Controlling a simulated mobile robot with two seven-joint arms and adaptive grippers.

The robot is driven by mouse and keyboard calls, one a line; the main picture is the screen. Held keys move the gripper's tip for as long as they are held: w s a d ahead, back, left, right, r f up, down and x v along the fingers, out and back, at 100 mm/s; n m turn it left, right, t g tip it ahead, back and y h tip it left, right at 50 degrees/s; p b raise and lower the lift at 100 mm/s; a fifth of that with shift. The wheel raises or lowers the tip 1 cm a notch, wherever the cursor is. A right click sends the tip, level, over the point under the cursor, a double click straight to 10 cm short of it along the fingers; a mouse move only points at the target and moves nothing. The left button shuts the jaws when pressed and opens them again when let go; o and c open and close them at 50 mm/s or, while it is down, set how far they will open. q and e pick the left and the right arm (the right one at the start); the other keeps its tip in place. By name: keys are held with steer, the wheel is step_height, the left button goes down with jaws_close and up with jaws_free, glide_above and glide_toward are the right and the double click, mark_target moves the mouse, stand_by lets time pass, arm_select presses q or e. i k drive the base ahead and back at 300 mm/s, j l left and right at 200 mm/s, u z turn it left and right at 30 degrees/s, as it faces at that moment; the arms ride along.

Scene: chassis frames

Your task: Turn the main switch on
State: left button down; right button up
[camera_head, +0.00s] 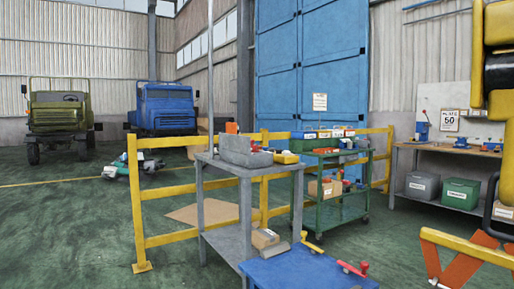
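I cannot pick out a main switch with certainty. A blue-topped surface (300,272) at the bottom centre bears a red-handled item (352,268) and a yellow-handled item (312,246); they are too small to tell what they are. A small red part (254,146) shows by the grey box (243,153) on the grey table. Neither of my grippers shows in this view.
Yellow railing (160,240) runs behind the grey table (218,166). A green cart (330,200) and a workbench (440,205) stand to the right. An orange-and-yellow barrier (465,250) is at the lower right. Trucks (60,115) stand far left. Left floor is mostly open.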

mark_target(255, 147)
steer(key=i+j+z, duration=0.1)
steer(key=j, duration=0.25)
steer(key=i+j+z, duration=0.1)
steer(key=i+j, duration=0.4)
steer(key=j, duration=0.25)
steer(key=i+j+z, duration=0.15)
steer(key=z, duration=0.15)
steer(key=i+j+z, duration=0.1)
steer(key=j+z, duration=0.25)
steer(key=i+j+z, duration=0.35)
steer(key=j+z, duration=0.15)
steer(key=i+j+z, duration=0.25)
steer(key=j, duration=0.15)
steer(key=i+j+z, duration=0.1)
steer(key=j, duration=0.45)
steer(key=i+j+z, duration=0.1)
steer(key=j, duration=0.45)
